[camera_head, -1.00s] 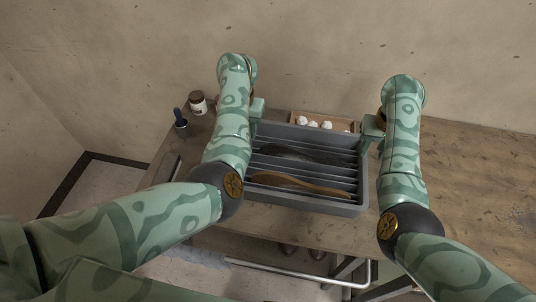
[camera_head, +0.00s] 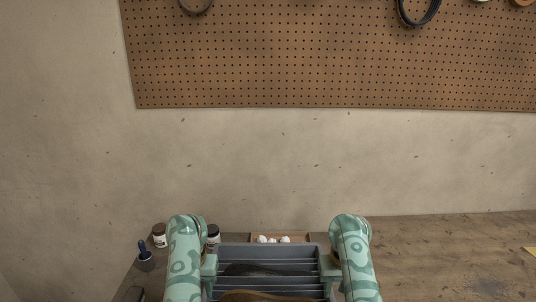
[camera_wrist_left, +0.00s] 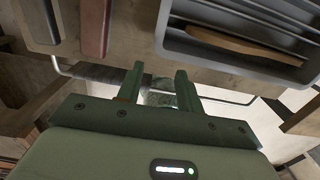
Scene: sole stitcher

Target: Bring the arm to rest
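My left gripper (camera_head: 211,266) is by the left wall of a grey slotted tray (camera_head: 270,252) on the bench. In the left wrist view its two fingers (camera_wrist_left: 159,82) stand apart with nothing gripped between them. My right gripper (camera_head: 328,265) is by the tray's right wall; its fingers are too small and covered to tell their state. The tray holds a dark sole (camera_head: 265,269) and a brown sole (camera_head: 262,296) in its slots. The brown sole also shows in the left wrist view (camera_wrist_left: 235,43).
The wooden bench (camera_head: 440,250) is mostly clear to the right. A small wooden box (camera_head: 300,238) with white balls sits behind the tray. Jars (camera_head: 159,236) and a dark cup (camera_head: 146,262) stand at left. A pegboard (camera_head: 330,55) hangs on the wall behind.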

